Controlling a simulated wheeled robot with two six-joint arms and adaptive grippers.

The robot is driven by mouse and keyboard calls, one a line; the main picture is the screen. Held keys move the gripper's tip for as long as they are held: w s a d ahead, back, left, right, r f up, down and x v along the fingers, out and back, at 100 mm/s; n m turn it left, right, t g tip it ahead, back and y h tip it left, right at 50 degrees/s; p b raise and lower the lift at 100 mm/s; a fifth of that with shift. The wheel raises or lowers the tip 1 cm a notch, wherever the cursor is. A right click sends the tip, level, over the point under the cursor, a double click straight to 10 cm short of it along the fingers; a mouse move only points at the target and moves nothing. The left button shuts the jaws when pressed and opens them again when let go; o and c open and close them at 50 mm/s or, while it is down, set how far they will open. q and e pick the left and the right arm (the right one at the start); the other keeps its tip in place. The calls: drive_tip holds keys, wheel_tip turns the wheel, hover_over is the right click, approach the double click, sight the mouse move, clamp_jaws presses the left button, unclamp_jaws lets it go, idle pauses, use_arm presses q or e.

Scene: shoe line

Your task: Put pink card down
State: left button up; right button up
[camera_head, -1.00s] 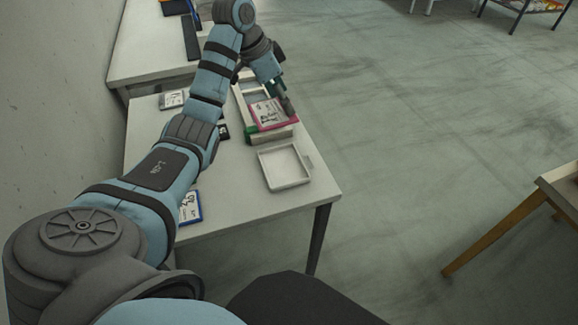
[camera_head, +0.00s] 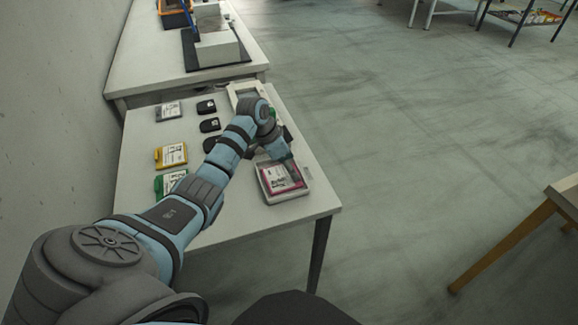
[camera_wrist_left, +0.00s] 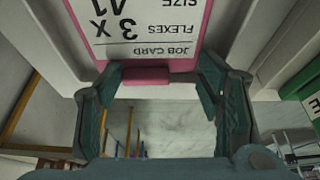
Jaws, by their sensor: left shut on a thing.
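The pink card (camera_head: 278,178) is a pink-edged job card at the white tray (camera_head: 300,195) near the table's right edge. In the head view it lies within the tray's outline; I cannot tell whether it touches the tray floor. In the left wrist view the pink card (camera_wrist_left: 145,35) shows the print "JOB CARD, FLEXES, 3 X, SIZE", upside down. My left gripper (camera_head: 291,172) is shut on the card's pink edge, with a finger on each side in the wrist view. My right gripper is not in view.
Yellow (camera_head: 171,155) and green (camera_head: 170,182) cards, a grey card (camera_head: 168,111) and several dark objects (camera_head: 206,106) lie on the table's left side. A white holder (camera_head: 243,92) stands behind my arm. A green card (camera_wrist_left: 301,95) is close in the wrist view.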

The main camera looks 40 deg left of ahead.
sight(274, 175)
use_arm(q)
drive_tip(key=o, duration=0.9)
drive_tip(key=p+v, duration=0.2)
drive_tip(key=v, duration=1)
drive_tip(key=shift+r+p, duration=0.15)
drive_tip(key=shift+p, duration=0.2)
